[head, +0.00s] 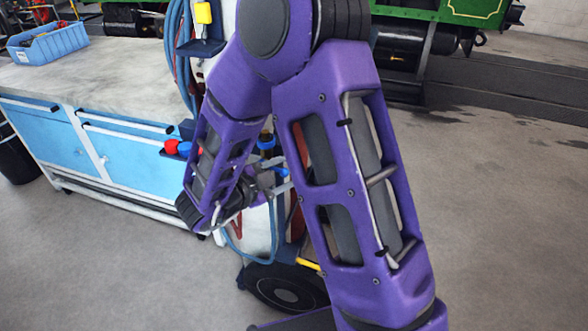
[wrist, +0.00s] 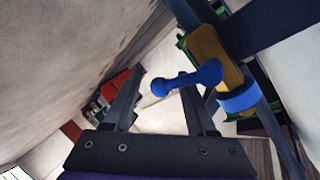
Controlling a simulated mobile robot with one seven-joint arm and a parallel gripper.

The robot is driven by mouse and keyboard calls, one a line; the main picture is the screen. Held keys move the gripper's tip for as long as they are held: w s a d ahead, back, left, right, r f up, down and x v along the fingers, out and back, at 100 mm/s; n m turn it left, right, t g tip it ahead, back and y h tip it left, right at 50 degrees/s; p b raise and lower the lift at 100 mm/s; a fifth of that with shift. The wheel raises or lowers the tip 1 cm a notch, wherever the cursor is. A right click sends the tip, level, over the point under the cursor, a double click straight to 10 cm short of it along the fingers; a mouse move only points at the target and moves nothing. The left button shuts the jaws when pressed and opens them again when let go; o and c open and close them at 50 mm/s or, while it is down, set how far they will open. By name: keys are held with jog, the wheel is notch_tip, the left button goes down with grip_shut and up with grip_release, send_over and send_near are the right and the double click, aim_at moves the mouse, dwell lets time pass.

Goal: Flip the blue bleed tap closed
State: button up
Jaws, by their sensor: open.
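The blue bleed tap (wrist: 190,80) shows in the wrist view as a blue lever with a rounded knob end. It sticks out to the left from a brass-coloured body (wrist: 211,50), crosswise to it. A blue ring (wrist: 238,98) sits lower on that body. My gripper (wrist: 162,80) is open, and the lever's knob end appears between its two fingers. The right finger overlaps the lever in the picture; I cannot tell whether they touch. In the head view, part of the blue tap (head: 279,170) shows beside my gripper (head: 285,180), partly hidden by my purple arm.
A workbench (head: 110,75) with blue doors and a blue bin (head: 47,42) stands at the left. Red and blue round parts (head: 177,148) and hoses (head: 180,50) are close to my wrist. A black wheel (head: 285,288) is below. Open floor lies to the right.

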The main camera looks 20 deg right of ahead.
jog(key=shift+x, duration=1.3)
grip_shut()
